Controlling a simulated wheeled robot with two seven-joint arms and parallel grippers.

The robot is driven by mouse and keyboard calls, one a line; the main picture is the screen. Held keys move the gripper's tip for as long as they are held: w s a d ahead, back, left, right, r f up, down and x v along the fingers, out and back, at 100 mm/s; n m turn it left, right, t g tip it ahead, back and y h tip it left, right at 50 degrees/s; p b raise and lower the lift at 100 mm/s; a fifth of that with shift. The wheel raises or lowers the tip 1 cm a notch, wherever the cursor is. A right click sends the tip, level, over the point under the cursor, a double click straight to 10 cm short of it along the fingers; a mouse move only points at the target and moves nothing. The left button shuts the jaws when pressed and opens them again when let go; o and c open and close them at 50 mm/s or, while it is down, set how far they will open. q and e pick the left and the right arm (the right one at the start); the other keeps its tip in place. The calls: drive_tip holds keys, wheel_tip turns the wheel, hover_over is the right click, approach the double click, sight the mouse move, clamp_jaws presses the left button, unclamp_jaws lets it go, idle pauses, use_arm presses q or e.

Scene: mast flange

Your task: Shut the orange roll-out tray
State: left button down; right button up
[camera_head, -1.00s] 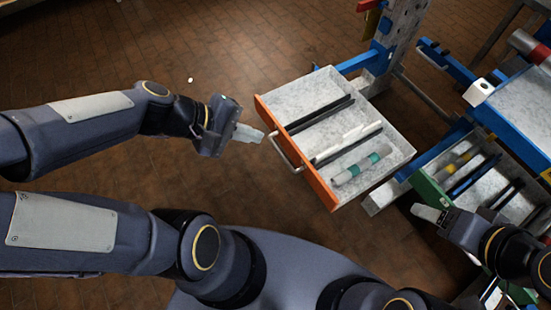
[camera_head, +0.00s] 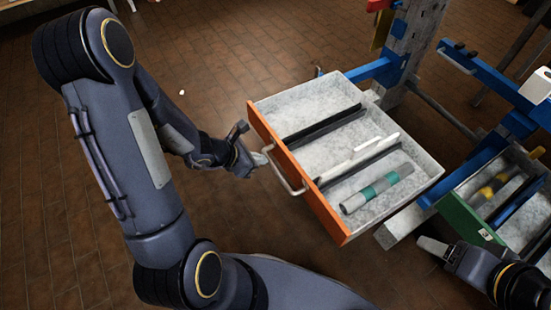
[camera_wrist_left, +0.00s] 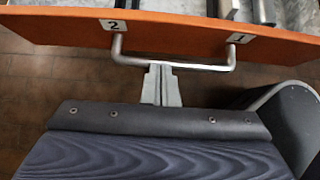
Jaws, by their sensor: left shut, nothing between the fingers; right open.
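The orange roll-out tray (camera_head: 345,232) stands pulled out from the rack, its orange front facing my left arm. Its grey inside holds dark dividers, white rods and a grey-and-green cylinder (camera_head: 377,188). A metal bar handle (camera_head: 287,180) is on the front; it also shows in the left wrist view (camera_wrist_left: 175,60), below the orange front (camera_wrist_left: 170,32) with labels 2 and 1. My left gripper (camera_head: 259,158) is shut and empty, its tips close to the handle; I cannot tell whether they touch. My right gripper (camera_head: 432,246) is at the lower right, near a green-fronted tray; its fingers overlap in view.
The green-fronted tray (camera_head: 465,222) with several items stands to the right. Blue rails (camera_head: 470,75) and a grey perforated post (camera_head: 415,40) rise behind the orange tray.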

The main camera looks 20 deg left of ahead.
use_arm(q)
drive_tip(key=w+d, duration=0.1)
drive_tip(key=w+f, duration=0.1)
drive_tip(key=w+d, duration=0.1)
drive_tip(key=shift+w+d+f+b, duration=0.1)
drive_tip(key=shift+d+f+b, duration=0.15)
drive_tip(key=shift+d+b, duration=0.1)
drive_tip(key=shift+w+d, duration=0.35)
drive_tip(key=shift+w, duration=0.2)
use_arm(e)
drive_tip(key=shift+f, duration=0.8)
